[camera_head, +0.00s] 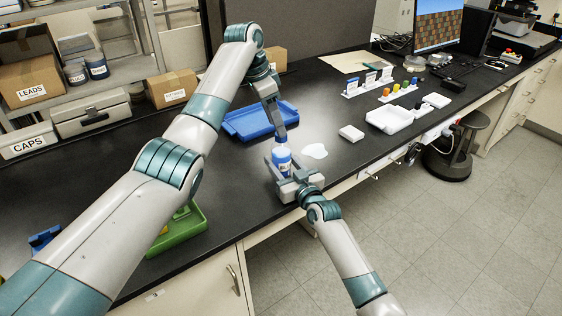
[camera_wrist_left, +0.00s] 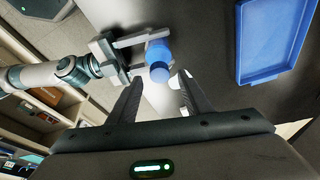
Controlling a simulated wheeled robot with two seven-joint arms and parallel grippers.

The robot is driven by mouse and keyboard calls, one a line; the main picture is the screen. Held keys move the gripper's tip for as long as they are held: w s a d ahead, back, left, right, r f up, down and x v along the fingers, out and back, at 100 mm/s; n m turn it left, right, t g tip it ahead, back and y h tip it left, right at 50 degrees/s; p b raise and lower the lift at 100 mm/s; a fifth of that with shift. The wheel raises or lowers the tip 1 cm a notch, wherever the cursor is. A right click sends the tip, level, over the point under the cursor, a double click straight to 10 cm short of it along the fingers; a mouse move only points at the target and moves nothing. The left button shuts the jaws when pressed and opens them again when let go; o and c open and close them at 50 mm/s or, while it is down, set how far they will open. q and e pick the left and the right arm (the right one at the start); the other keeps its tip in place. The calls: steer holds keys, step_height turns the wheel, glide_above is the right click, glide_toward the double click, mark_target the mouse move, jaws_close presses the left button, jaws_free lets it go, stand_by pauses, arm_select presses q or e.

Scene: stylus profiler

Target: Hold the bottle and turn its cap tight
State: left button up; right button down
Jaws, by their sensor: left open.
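The bottle (camera_head: 282,160), white and blue, stands upright near the front edge of the black bench. My right gripper (camera_head: 287,180) reaches it from the front, its fingers on both sides of the bottle and seemingly closed on it. My left gripper (camera_head: 279,132) points down just above the bottle's top and partly hides the cap. In the left wrist view, the blue cap (camera_wrist_left: 158,53) lies beyond the open left fingers (camera_wrist_left: 158,97), with nothing between them. The right gripper (camera_wrist_left: 128,56) shows there at the bottle's side.
A blue tray (camera_head: 260,121) lies behind the bottle. A white patch (camera_head: 314,151) is on the bench to its right. A green tray (camera_head: 180,232) stands at the left, partly behind my left arm. White trays and small bottles stand farther right.

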arm_select(q)
steer(key=shift+v, duration=1.6)
steer(key=v, duration=1.2)
arm_select(e)
steer(key=c, duration=0.8)
jaws_free()
steer(key=v, duration=1.2)
